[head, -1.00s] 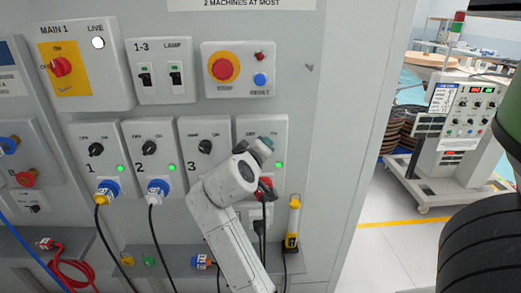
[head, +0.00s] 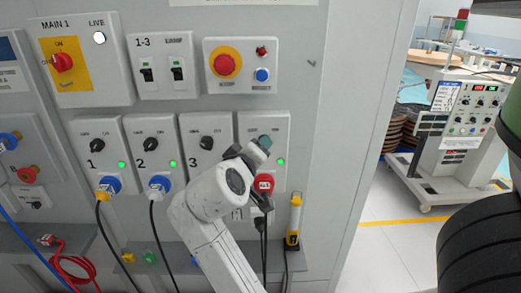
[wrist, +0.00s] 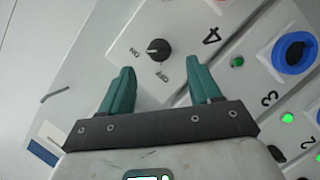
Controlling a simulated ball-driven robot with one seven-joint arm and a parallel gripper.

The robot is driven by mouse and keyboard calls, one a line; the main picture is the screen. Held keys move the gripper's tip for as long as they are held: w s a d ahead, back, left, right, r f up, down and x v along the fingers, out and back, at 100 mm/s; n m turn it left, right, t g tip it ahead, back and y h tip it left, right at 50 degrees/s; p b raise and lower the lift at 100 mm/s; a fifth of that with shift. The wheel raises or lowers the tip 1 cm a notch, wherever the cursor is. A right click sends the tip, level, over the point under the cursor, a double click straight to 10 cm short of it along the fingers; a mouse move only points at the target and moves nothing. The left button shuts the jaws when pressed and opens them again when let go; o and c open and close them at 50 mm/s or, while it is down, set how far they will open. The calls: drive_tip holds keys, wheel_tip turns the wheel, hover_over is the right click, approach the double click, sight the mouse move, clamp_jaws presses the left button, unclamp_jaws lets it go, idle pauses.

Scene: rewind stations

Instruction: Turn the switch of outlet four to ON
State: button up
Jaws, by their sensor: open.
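The outlet four panel (head: 279,126) is at the right end of the outlet row in the head view. Its switch is hidden there behind my gripper (head: 262,147). In the wrist view the black round switch (wrist: 158,49) shows between ON at its left and OFF just below it. I cannot clearly read which mark it points to. My gripper (wrist: 162,69) is open and empty, its green fingers either side of and short of the switch. I see no contact. A green lamp (head: 281,161) is lit on the outlet four panel.
A red plug (head: 264,183) sits below on outlet four. The outlet three panel (head: 193,125) is close on the left, with a blue socket (wrist: 295,52). A yellow and black tool (head: 294,220) stands lower right. Bare cabinet wall lies right of outlet four.

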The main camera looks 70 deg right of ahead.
drive_tip(key=shift+v, duration=2.3)
